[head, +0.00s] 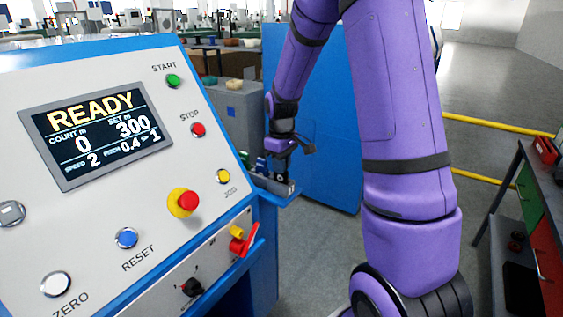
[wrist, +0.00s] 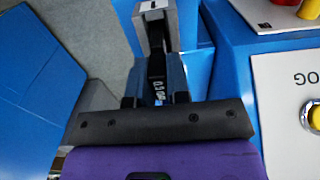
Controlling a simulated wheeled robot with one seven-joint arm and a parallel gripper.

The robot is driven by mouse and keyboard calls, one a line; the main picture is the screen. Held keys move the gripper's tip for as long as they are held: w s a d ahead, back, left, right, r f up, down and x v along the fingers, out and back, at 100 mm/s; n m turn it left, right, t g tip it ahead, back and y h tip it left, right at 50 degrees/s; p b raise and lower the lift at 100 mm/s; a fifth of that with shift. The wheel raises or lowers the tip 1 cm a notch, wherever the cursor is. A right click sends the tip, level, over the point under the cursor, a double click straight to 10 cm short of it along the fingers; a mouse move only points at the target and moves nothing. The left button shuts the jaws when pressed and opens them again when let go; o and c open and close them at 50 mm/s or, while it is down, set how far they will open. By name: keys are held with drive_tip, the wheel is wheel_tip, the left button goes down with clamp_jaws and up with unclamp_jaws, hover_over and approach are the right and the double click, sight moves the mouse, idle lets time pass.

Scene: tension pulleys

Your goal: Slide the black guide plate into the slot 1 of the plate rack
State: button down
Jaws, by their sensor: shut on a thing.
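My gripper (head: 281,168) is low beside the blue machine, over a small blue shelf. It also shows in the wrist view (wrist: 156,90), with its two fingers closed on a dark narrow piece, which appears to be the black guide plate (wrist: 157,72). The fingers hide most of the plate. A grey block with a small pale label, apparently the plate rack (wrist: 156,14), lies just beyond the fingertips. It shows small in the head view (head: 290,188), right under the gripper. I cannot tell whether the plate touches the rack or sits in a slot.
The control panel (head: 120,215), with buttons and a READY screen, fills the left. The blue shelf (head: 272,198) juts from its side. A blue panel (head: 322,120) stands behind the gripper. A dark workbench (head: 520,175) is at far right. Open floor lies between.

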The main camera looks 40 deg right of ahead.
drive_tip(key=shift+f, duration=0.55)
drive_tip(key=shift+f, duration=0.2)
drive_tip(key=shift+f, duration=0.1)
drive_tip(key=c, duration=1)
unclamp_jaws()
wheel_tip(320, 180, up, 11)
drive_tip(key=shift+f, duration=0.1)
